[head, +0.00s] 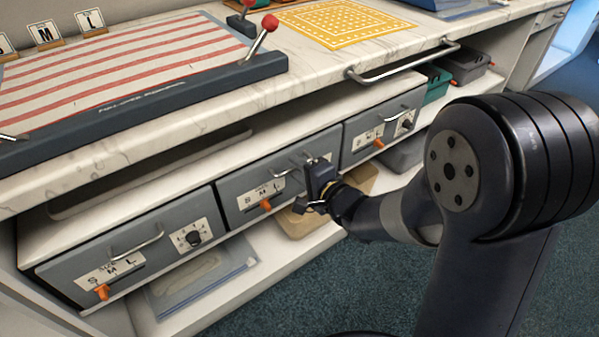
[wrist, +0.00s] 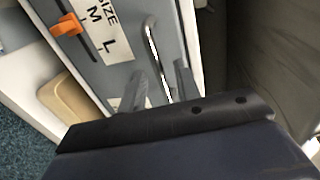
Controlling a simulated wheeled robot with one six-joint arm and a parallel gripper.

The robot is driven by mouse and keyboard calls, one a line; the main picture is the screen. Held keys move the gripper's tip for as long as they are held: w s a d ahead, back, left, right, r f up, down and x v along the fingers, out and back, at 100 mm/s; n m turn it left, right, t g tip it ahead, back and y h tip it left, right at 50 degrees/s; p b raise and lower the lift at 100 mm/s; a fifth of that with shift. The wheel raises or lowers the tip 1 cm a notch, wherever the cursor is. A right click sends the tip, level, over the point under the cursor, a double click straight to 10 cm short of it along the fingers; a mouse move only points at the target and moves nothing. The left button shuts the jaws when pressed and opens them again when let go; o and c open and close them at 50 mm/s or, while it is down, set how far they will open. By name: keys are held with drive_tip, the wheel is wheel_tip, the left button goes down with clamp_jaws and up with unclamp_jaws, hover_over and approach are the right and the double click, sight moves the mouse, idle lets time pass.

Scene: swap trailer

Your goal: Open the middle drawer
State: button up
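The middle drawer (head: 240,192) is grey, with a silver bar handle (head: 290,162), a white S-M-L size label and an orange slider (head: 265,205). Its front looks level with the drawers on both sides. My gripper (head: 308,182) is at the right part of this handle and hides some of the drawer's right side. In the wrist view the handle (wrist: 153,48) runs between the two grey fingers of my gripper (wrist: 160,88). The fingers stand apart on either side of the bar, with gaps showing. The orange slider (wrist: 67,26) shows at the upper left there.
The left drawer (head: 150,245) and right drawer (head: 372,135) flank it, each with a handle. The marble counter (head: 180,125) overhangs above, with a rail (head: 405,65) on its edge. A tan bin (head: 305,222) and clear tray (head: 200,285) sit on the lower shelf.

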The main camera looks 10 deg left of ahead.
clamp_jaws()
idle(0.3)
idle(0.4)
